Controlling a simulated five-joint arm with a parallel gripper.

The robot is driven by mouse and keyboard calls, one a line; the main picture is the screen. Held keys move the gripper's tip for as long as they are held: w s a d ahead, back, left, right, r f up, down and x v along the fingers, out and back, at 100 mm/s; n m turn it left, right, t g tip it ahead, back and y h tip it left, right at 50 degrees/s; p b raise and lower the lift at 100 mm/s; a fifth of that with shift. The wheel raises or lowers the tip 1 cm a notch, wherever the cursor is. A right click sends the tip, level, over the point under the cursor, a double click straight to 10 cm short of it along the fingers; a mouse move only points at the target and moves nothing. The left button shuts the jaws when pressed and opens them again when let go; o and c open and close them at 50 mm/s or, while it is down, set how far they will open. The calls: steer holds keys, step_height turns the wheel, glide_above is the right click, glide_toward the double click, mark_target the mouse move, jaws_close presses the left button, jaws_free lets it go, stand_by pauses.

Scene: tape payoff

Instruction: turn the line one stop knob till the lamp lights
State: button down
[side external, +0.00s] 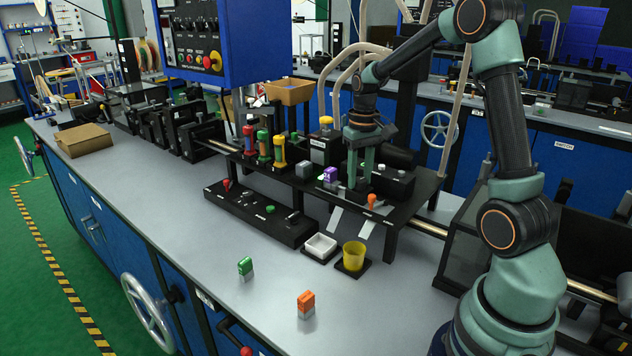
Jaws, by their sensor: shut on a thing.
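My gripper (360,188) points straight down over the raised black deck (405,207). Its two fingers are shut on a small part on the deck, which they mostly hide. I cannot read a label on that part. A purple block (331,174) stands just left of the fingers. An orange-topped knob (372,200) stands at the deck's front edge, just right of and below them. A yellow dome (326,122) sits on a grey box behind; I cannot tell whether it is a lamp or lit.
A white tray (321,246) and yellow cup (354,256) stand below the deck. Green (245,267) and orange (306,303) blocks stand on the open bench. Colored cylinders (264,147) rise left of the gripper.

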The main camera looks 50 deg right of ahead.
mark_target(359, 179)
steer(key=c, duration=0.5)
jaws_free()
steer(key=shift+r, duration=0.15)
step_height(359, 179, up, 12)
steer(key=shift+a, duration=0.1)
steer(key=s+a+f+n+t, duration=0.1)
steer(key=s+a, duration=0.3)
steer(key=a, duration=0.5)
steer(key=s+a+f+n+t, duration=0.1)
steer(key=s+a+n+t, duration=0.2)
steer(key=a, duration=0.7)
steer(key=shift+s+a+n+t, duration=0.2)
steer(key=shift+s+n+t, duration=0.2)
steer(key=shift+s+t, duration=0.5)
